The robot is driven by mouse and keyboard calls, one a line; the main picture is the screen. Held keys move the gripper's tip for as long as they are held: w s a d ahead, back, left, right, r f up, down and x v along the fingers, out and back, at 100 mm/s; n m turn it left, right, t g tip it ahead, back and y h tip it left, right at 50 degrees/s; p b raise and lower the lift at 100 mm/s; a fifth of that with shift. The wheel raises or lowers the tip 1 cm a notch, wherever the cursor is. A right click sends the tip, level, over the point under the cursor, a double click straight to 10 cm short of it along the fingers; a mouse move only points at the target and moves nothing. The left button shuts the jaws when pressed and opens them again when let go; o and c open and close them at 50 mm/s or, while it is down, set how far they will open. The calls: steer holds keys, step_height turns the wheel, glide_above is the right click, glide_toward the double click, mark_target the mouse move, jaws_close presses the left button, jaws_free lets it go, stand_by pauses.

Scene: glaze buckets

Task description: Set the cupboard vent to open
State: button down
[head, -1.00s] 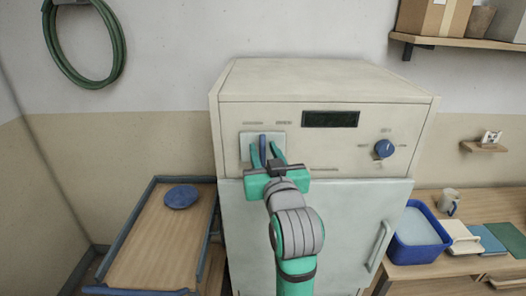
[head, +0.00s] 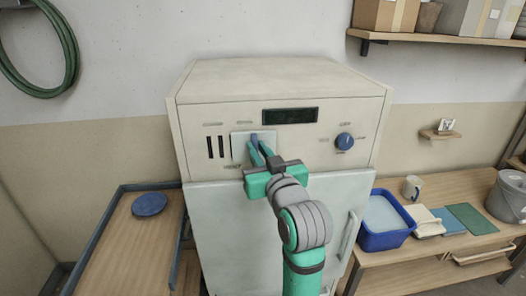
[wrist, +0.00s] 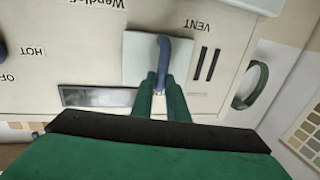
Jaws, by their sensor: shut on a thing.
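The cupboard (head: 290,77) is a cream cabinet with a pale door. Its vent has a pale sliding plate (head: 239,148) with a blue handle (head: 255,140); in the wrist view the plate (wrist: 135,62) and handle (wrist: 163,50) lie beside the word VENT. Dark vent slots (head: 214,147) show uncovered just left of the plate; they also show in the wrist view (wrist: 207,64). My gripper (head: 262,152) is at the plate, its green fingers shut on the handle. In the wrist view my gripper (wrist: 161,95) has one finger on each side of the handle.
A blue knob (head: 344,142) and a dark display (head: 290,116) are on the same panel. A trolley with a blue disc (head: 149,204) stands left. A bench at right holds a blue tub (head: 363,240), a mug (head: 412,188) and a grey bucket (head: 507,197).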

steer(key=shift+d, duration=0.45)
steer(key=c, duration=1.8)
jaws_free()
steer(key=shift+d, duration=0.1)
steer(key=shift+o, duration=0.2)
steer(key=shift+s, duration=0.1)
steer(key=v, duration=1)
steer(key=shift+s, duration=0.3)
